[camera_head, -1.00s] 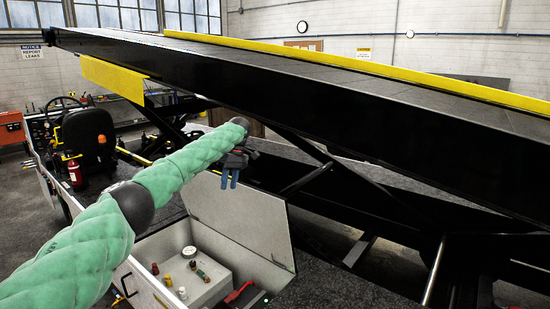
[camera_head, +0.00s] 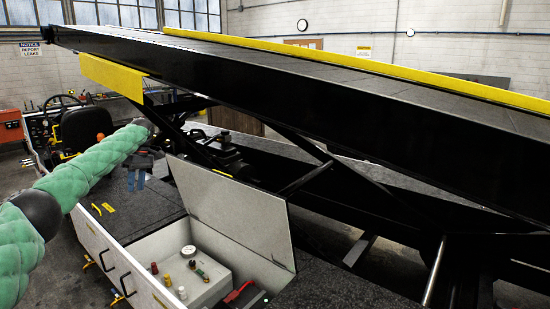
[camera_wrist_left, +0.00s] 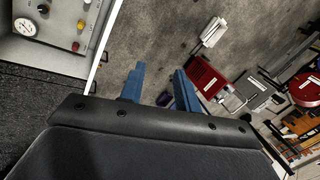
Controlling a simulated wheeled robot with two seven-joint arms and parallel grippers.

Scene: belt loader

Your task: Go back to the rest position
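My left arm, in a green quilted sleeve, comes in from the left in the head view. My left gripper (camera_head: 136,181) hangs from its end with blue fingers pointing down, above the dark deck left of the open lid. In the left wrist view the two blue fingers (camera_wrist_left: 160,82) stand apart with nothing between them. My right gripper is in neither view.
The raised lid (camera_head: 230,207) stands by an open compartment with a control box (camera_head: 196,272) and coloured knobs. The black belt conveyor (camera_head: 300,110) slants overhead. A driver's seat (camera_head: 84,130) is behind my arm. Red cases (camera_wrist_left: 207,80) lie on the floor.

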